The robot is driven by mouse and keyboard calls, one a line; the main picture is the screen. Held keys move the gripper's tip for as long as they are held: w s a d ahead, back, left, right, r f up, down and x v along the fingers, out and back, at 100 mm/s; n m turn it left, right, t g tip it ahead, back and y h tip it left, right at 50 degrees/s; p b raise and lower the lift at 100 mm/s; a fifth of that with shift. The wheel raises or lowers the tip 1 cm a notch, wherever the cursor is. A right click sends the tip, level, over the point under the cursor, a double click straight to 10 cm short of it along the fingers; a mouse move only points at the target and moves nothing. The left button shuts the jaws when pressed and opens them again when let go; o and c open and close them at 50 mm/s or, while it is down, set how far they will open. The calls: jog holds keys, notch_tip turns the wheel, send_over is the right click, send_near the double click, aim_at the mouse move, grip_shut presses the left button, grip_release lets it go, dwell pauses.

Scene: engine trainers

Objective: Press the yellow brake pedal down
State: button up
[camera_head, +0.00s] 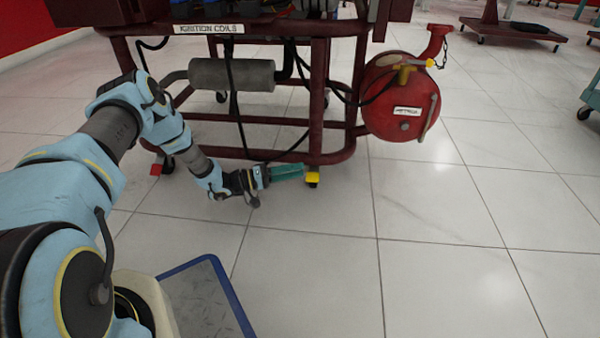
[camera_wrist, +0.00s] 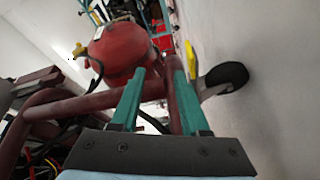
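The yellow brake pedal (camera_head: 313,178) sits low on a caster at the near corner of the dark red engine stand. In the wrist view the yellow pedal (camera_wrist: 190,62) shows just right of the right finger's tip, with the dark caster wheel (camera_wrist: 225,78) beside it. My gripper (camera_head: 303,169) has teal fingers that point right, with the tips close to the pedal's upper left. In the wrist view my gripper (camera_wrist: 159,66) shows its two fingers apart, with a red frame bar visible beyond the gap. I cannot tell whether a finger touches the pedal.
The stand's lower red rail (camera_head: 270,156) runs behind my gripper. A red tank (camera_head: 402,95) hangs at the stand's right side. A red pedal (camera_head: 156,169) is on the left caster. A grey cylinder (camera_head: 232,75) hangs above. The tiled floor (camera_head: 440,220) in front is clear.

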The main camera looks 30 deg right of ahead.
jog(key=shift+v, duration=1.6)
jog(key=shift+s+f, duration=0.15)
jog(key=shift+f, duration=0.05)
